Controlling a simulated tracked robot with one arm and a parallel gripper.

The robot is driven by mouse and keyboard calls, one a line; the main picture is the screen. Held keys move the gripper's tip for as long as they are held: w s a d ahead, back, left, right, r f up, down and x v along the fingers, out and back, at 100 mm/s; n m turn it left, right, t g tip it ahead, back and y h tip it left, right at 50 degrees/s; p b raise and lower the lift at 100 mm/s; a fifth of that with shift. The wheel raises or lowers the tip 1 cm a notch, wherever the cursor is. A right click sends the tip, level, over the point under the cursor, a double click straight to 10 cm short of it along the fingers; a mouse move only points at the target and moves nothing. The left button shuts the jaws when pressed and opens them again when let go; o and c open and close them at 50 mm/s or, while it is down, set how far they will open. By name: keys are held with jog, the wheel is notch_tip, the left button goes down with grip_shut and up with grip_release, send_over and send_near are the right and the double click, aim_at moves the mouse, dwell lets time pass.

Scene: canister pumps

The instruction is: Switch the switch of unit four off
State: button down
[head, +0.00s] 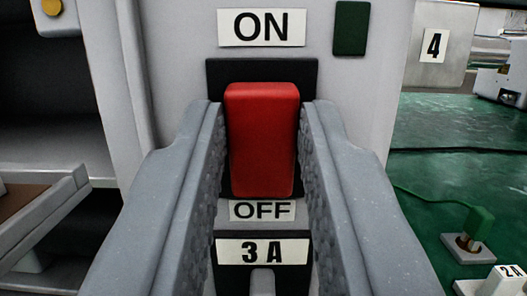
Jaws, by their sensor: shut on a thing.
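The red switch lever (262,140) stands on a dark backing plate (290,68) on a grey panel, with an ON label (262,27) above and an OFF label (262,210) just below its lower end. My gripper (262,130) has one grey ridged finger on each side of the lever and is shut on it. The fingers hide the lower sides of the plate. A number 4 plate (433,45) is on a grey part to the right. I cannot tell for sure whether the lever is set to ON or OFF.
A 3 A label (263,252) is below the switch, between the fingers. A dark green rectangle (351,28) is beside the ON label. At right, a green plug-like piece (480,230) stands on a small base on the green floor (440,165). A tray-like edge (40,215) juts in at left.

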dwell(0.3)
jog(key=c, duration=1.2)
grip_release()
jog(key=shift+c, duration=0.2)
jog(key=p+v, duration=0.3)
jog(key=v, duration=1)
jog(key=shift+s+f, duration=0.3)
jog(key=shift+s, duration=0.05)
jog(key=shift+r, duration=0.1)
